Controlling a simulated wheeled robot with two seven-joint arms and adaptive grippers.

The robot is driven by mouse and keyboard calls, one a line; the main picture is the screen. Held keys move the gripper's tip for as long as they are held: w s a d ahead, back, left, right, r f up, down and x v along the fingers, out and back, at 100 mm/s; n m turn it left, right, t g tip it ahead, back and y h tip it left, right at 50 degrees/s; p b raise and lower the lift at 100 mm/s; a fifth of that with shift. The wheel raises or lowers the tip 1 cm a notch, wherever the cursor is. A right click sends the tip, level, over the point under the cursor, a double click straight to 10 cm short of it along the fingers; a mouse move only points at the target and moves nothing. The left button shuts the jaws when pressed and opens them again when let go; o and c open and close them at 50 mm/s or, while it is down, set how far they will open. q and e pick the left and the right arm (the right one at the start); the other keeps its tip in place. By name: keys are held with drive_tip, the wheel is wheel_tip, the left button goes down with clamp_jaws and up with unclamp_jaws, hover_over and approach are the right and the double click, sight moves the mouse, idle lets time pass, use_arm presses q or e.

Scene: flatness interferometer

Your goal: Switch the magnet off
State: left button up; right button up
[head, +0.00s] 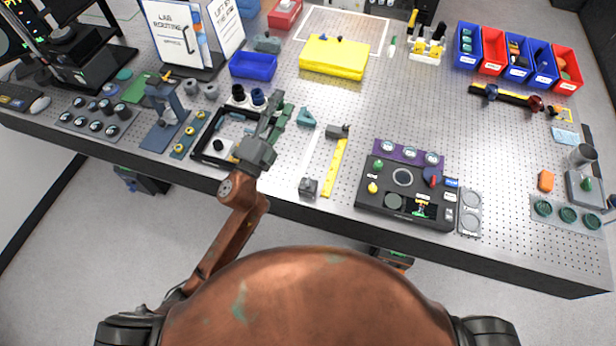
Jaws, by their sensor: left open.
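No part is clearly marked as the magnet, and I cannot tell which one it is. A small dark grey block (308,188) stands near the table's front edge. Another dark grey block (338,131) sits at the far end of a yellow bar (334,168). My left gripper (277,118) is open over the right end of a black-framed tray (203,148), left of these blocks. Nothing shows between its fingers. It hides part of the tray. My right gripper is out of view.
A black instrument box (432,210) with a purple strip stands right of the yellow bar. A yellow case (334,57), a blue bin (253,66) and coloured bins (492,62) stand farther back. A blue-based stand (160,135) is at left. The perforated tabletop (470,130) has free room at right centre.

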use_arm(q)
drive_tip(key=s+d+r+m+g+h, duration=0.3)
drive_tip(key=d+m+g+h, duration=0.2)
drive_tip(key=d+m, duration=0.3)
drive_tip(key=s+d+r+m+g+h, duration=0.2)
drive_tip(key=s+d+m+g+h, duration=0.25)
drive_tip(key=d+m, duration=0.3)
drive_tip(key=s+d+f+m+g+y, duration=0.1)
drive_tip(key=s+d+f+m+g, duration=0.55)
drive_tip(key=d+m+g, duration=0.45)
drive_tip(key=m+t+y, duration=0.1)
drive_tip(key=m+y, duration=0.9)
drive_tip(key=y, duration=0.8)
hover_over(308, 180)
wheel_tip(308, 180, down, 17)
drive_tip(key=shift+f, duration=0.1)
wheel_tip(308, 180, down, 6)
drive_tip(key=shift+f+p, duration=0.25)
drive_tip(key=shift+p, duration=0.65)
drive_tip(key=shift+f, duration=0.4)
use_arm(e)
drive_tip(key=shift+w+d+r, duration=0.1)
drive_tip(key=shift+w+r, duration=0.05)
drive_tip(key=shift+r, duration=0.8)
use_arm(q)
drive_tip(key=shift+c, duration=0.3)
